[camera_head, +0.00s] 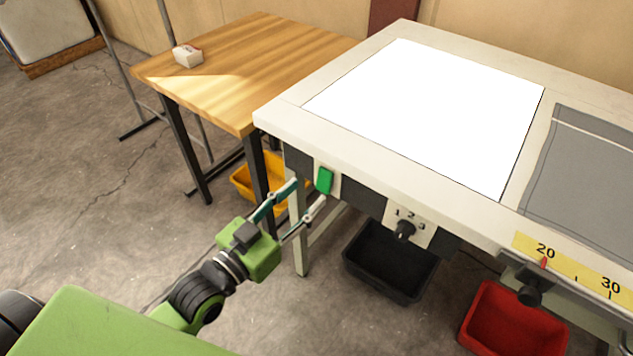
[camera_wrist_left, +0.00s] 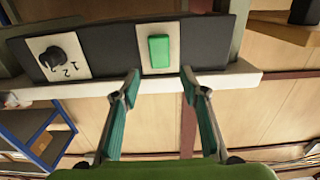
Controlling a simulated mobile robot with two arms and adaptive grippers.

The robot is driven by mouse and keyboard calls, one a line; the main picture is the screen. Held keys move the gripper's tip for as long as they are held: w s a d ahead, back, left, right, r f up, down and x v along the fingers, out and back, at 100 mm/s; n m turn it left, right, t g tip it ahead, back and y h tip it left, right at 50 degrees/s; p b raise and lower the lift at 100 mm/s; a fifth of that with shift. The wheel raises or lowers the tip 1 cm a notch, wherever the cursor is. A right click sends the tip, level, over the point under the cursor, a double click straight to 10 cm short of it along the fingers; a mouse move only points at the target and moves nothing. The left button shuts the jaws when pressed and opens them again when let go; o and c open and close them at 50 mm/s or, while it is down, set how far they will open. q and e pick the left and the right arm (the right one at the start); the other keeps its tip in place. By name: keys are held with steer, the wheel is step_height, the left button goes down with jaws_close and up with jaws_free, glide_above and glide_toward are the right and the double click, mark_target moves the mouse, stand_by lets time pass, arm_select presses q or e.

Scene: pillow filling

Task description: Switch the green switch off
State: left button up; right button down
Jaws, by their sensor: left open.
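The green switch (camera_head: 324,180) is a small green rocker on a pale plate on the dark front panel of the white table, near its left corner. It also shows in the left wrist view (camera_wrist_left: 159,51), upside down relative to the head view, between and just beyond my fingertips. My left gripper (camera_head: 308,197) is open and empty, its two fingers pointing at the switch from below left. In the left wrist view the fingertips (camera_wrist_left: 159,80) stand on either side of the switch plate, apart from the green rocker. I cannot tell whether the switch is on or off. My right gripper is out of view.
A rotary knob (camera_head: 404,230) marked 1 2 3 sits right of the switch. A slider scale (camera_head: 560,262) is farther right. Below are a black bin (camera_head: 390,262), a red bin (camera_head: 515,322) and a yellow bin (camera_head: 243,181). A wooden table (camera_head: 270,55) stands left.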

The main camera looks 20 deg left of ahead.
mark_target(323, 179)
arm_select(q)
steer(key=x, duration=0.4)
steer(key=shift+w+d, duration=0.1)
steer(key=shift+w, duration=0.15)
steer(key=shift+w+d, duration=0.1)
steer(key=shift+w, duration=0.2)
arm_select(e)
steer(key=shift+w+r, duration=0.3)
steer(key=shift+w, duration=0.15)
